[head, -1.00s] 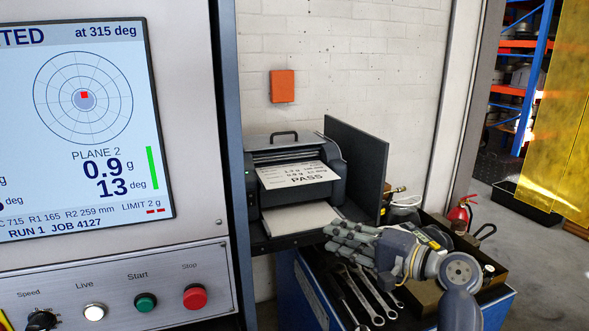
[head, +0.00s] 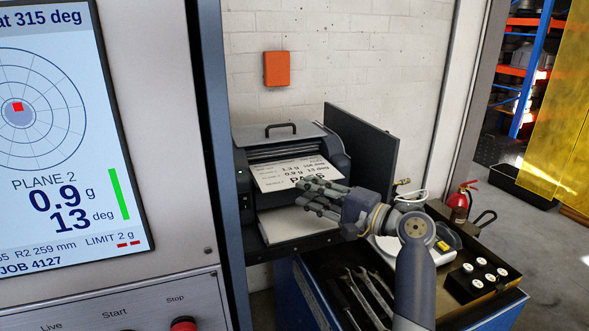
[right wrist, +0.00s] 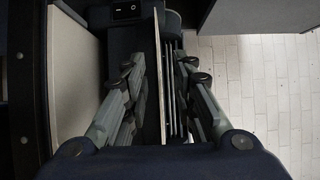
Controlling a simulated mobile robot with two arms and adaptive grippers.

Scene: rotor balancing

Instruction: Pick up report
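The report (head: 285,173), a printed white sheet reading PASS, sticks out of the upper slot of the dark printer (head: 335,158). My right gripper (head: 308,197) is at the sheet's front right edge, its fingers pointing left and covering part of the print. In the right wrist view the report (right wrist: 158,75) shows edge-on between the two finger rows of the right gripper (right wrist: 160,75). The fingers are spread, with gaps on both sides of the sheet. My left gripper is not in view.
A stack of blank paper (head: 290,226) lies in the printer's lower tray. A dark upright panel (head: 365,145) stands at the printer's right. A blue tool cart (head: 305,295) with wrenches and a scale is below. The balancing machine's screen (head: 60,130) fills the left.

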